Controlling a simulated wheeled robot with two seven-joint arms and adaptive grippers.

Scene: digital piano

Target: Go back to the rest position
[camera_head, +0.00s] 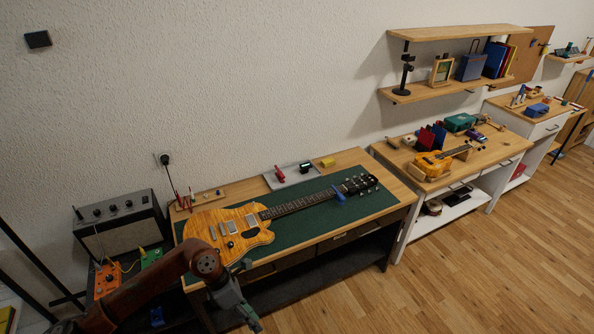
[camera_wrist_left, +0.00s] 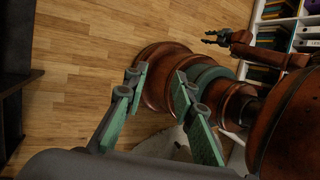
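My left gripper (camera_head: 246,306) hangs in front of the guitar workbench's near left side, below its front edge, clear of the orange guitar (camera_head: 228,229). In the left wrist view its two green fingers (camera_wrist_left: 160,88) stand apart with nothing between them; the floor and my own base show beyond. My right gripper (camera_wrist_left: 215,37) shows small at the top of the left wrist view. Its dark fingers look parted and empty. It is not in the head view.
The workbench with a green mat (camera_head: 300,228) carries the guitar. An amplifier (camera_head: 120,225) stands at its left. A second bench with a small yellow guitar (camera_head: 432,163) stands to the right, under a wall shelf (camera_head: 450,88). The wooden floor (camera_head: 480,270) at the right is clear.

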